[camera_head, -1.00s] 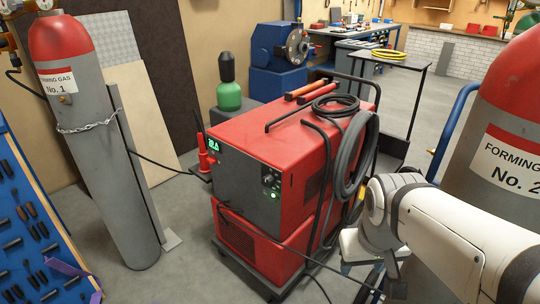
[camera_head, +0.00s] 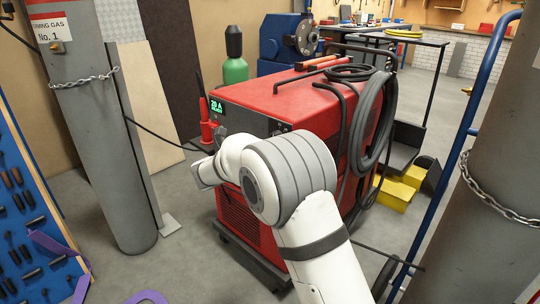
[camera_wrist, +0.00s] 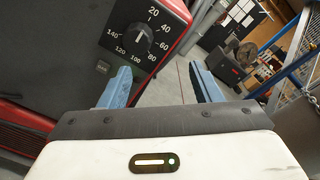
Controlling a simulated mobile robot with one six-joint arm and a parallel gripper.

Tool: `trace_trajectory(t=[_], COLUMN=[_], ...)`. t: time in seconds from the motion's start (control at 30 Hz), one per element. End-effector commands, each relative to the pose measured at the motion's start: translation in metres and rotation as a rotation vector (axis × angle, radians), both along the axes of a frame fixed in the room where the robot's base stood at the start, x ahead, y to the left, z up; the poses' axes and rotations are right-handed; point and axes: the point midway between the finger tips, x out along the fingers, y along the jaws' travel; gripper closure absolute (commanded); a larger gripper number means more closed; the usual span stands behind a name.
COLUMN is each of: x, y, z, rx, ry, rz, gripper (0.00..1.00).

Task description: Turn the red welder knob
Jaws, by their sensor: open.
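The red welder (camera_head: 290,95) stands on a wheeled cart in the middle of the head view, its green display reading 20 A. In the wrist view its dark front panel (camera_wrist: 88,62) carries a black knob (camera_wrist: 139,38) inside a white scale from 20 to 140. My gripper (camera_wrist: 163,84) is open and empty, with two blue fingers. The knob lies beyond and above the left finger in the picture, apart from it. In the head view my white arm covers much of the welder's front, and the fingers and knob are hidden.
A chained grey gas cylinder (camera_head: 105,130) stands at left and another (camera_head: 490,190) at right, beside a blue cart frame (camera_head: 452,150). Black cables (camera_head: 375,120) hang on the welder's right side. Yellow boxes (camera_head: 398,190) sit behind.

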Motion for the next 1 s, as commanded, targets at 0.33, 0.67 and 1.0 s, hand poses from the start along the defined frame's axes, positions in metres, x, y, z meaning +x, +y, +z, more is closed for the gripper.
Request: trace_trajectory(t=[0.33,0.67,1.0], x=[0.028,0.066,0.072], y=[0.018,-0.007,-0.01], z=[-0.013,-0.013,-0.011], rx=[-0.129,-0.128,-0.127], ry=[0.001,0.002,0.003], rz=[0.063,0.065,0.066], gripper=[0.42,0.42,0.42])
